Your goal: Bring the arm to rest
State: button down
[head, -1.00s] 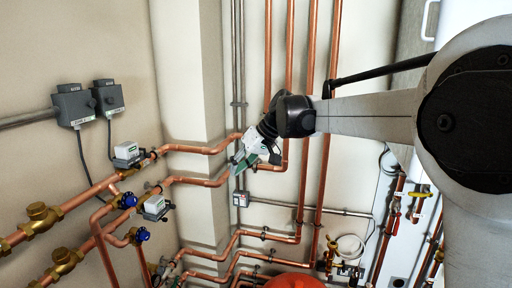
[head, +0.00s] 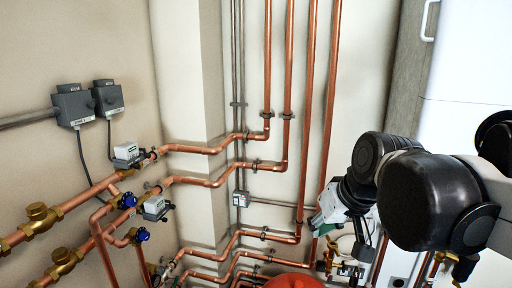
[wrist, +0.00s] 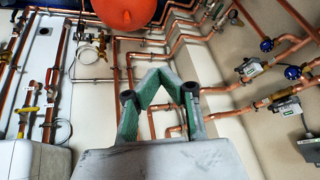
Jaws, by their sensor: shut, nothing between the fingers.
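My gripper (head: 318,221) is in the right half of the head view, in front of the lower copper pipes, with the dark arm joints folded close behind it. In the wrist view its green-lined fingers (wrist: 157,78) lean together and meet at the tips. They are shut with nothing held. Part of the gripper body is hidden by my arm in the head view.
Vertical copper pipes (head: 308,110) run down the wall left of my arm. Valves with blue handles (head: 128,200) and grey boxes (head: 74,106) are at the left. A red round vessel (head: 294,281) is at the bottom; a white cabinet (head: 465,80) is at the right.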

jog(key=s+d+f+m+h, duration=0.1)
jog(key=s+d+f, duration=0.2)
jog(key=s, duration=0.2)
jog(key=s+d+f+m+t+h, duration=0.1)
jog(key=s+d+f, duration=0.2)
jog(key=s, duration=0.3)
jog(key=shift+d+f, duration=0.3)
jog(key=shift+f, duration=0.5)
